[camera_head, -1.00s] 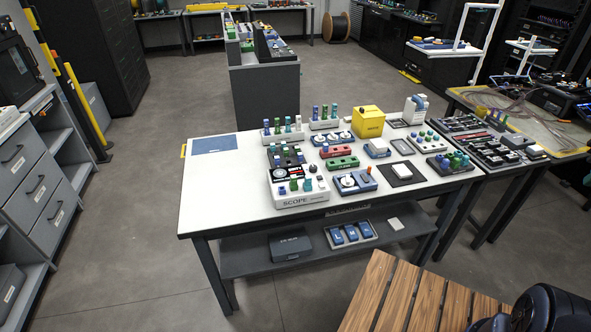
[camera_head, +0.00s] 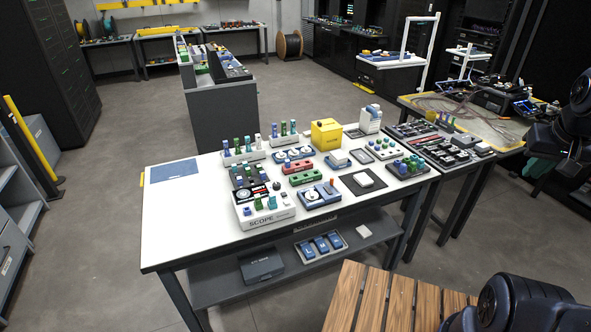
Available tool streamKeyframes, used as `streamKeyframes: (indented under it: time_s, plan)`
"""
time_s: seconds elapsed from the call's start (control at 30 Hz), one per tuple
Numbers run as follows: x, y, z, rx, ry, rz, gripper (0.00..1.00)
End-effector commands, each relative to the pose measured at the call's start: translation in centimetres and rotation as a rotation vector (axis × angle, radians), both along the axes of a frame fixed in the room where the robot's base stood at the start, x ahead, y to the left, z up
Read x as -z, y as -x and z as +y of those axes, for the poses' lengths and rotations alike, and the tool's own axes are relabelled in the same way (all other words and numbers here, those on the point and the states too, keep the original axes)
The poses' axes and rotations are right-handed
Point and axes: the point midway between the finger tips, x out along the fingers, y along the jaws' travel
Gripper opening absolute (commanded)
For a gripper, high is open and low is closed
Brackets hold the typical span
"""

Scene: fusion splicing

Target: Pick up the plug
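Several small coloured plug-like pieces stand on the white table (camera_head: 185,225), and I cannot tell which one is the plug. Blue and green ones stand in a white rack (camera_head: 243,157) at the back left and in another white rack (camera_head: 284,140) beside it. More green and blue pieces sit on the white SCOPE box (camera_head: 264,216) and on a dark block (camera_head: 407,168) at the right. Black parts of my arm show at the right edge. What may be my gripper (camera_head: 556,146) is there, well apart from the table items; its fingers are unclear.
A yellow box (camera_head: 326,134) and a white bottle-like unit (camera_head: 370,119) stand at the table's back. A blue mat (camera_head: 174,171) lies on the clear left part. A wooden slatted surface (camera_head: 385,305) is in front. A cluttered bench (camera_head: 505,135) adjoins at the right.

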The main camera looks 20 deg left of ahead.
Motion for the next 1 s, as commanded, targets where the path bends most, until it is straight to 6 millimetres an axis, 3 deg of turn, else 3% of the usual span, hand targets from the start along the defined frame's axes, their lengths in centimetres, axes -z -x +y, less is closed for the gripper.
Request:
streamKeyframes:
  time_s: [0.03,0.1,0.4,0.57,0.77,1.0]
  plan:
    - [0.0,0.0,0.0,0.0,0.0,0.0,0.18]
    - [0.0,0.0,0.0,0.0,0.0,0.0,0.31]
    - [-0.1,-0.2,0.1,-0.004,-0.001,0.001,0.31]
    - [-0.7,-1.9,1.3,-0.035,-0.006,0.018,0.31]
    - [-1.9,-6.3,5.0,-0.114,-0.016,0.058,0.31]
    - [-2.4,-11.3,11.2,-0.208,-0.02,0.108,0.31]
